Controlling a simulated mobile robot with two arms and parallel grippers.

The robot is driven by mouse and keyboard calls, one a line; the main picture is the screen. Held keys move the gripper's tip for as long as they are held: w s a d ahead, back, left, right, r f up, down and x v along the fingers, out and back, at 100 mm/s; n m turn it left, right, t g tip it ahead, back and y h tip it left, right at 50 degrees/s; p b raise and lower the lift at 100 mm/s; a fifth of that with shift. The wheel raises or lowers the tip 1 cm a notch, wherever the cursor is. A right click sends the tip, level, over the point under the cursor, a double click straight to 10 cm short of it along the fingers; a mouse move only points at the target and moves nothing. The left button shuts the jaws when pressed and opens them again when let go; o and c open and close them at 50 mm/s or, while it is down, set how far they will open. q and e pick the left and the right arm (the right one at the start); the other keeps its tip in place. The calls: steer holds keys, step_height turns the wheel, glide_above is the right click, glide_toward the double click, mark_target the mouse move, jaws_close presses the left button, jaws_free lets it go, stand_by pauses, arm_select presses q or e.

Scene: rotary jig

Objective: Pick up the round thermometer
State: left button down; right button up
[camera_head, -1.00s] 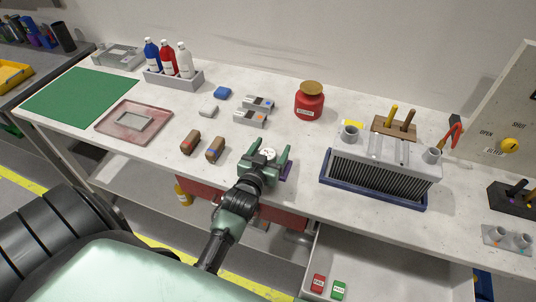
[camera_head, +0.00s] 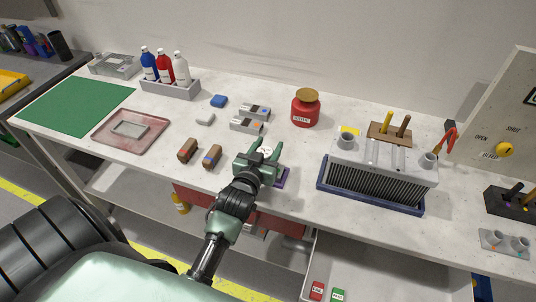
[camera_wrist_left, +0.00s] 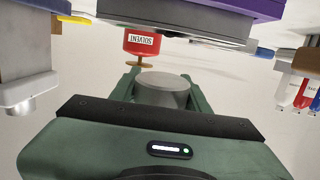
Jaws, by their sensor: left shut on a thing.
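The round thermometer (camera_head: 266,149) shows a small white dial between the fingers of my left gripper (camera_head: 262,152), above the front part of the bench. The left gripper is shut on it, and its fingers hide most of its body. In the left wrist view, a grey round piece (camera_wrist_left: 163,86), which looks like the thermometer's body, sits between the green fingers. A purple stand (camera_head: 282,177) lies on the bench just beside and below the gripper, partly hidden by it. My right gripper is not in view.
The red solvent jar (camera_head: 305,110) stands behind the gripper. A finned grey block in a blue tray (camera_head: 372,198) is to the right. Two brown blocks (camera_head: 187,150) (camera_head: 212,156) are close on the left. An open drawer (camera_head: 385,268) juts out at the front right.

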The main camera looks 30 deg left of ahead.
arm_select(q)
step_height(320, 180, up, 16)
steer(key=s+d+f+m+h, duration=0.35)
steer(key=s+d, duration=0.65)
steer(key=d, duration=0.4)
step_height(320, 180, up, 4)
steer(key=n+y, duration=0.4)
glide_above(268, 155)
steer(key=w+a, duration=0.2)
steer(key=w, duration=0.2)
steer(key=shift+s+a+f, duration=0.15)
steer(key=shift+s+f, duration=0.05)
steer(key=shift+f, duration=0.1)
steer(key=shift+m+h, duration=0.25)
step_height(268, 155, down, 18)
steer(key=shift+f, duration=0.1)
steer(key=shift+f+p, duration=0.25)
steer(key=shift+p, duration=0.15)
steer(key=shift+f, duration=0.4)
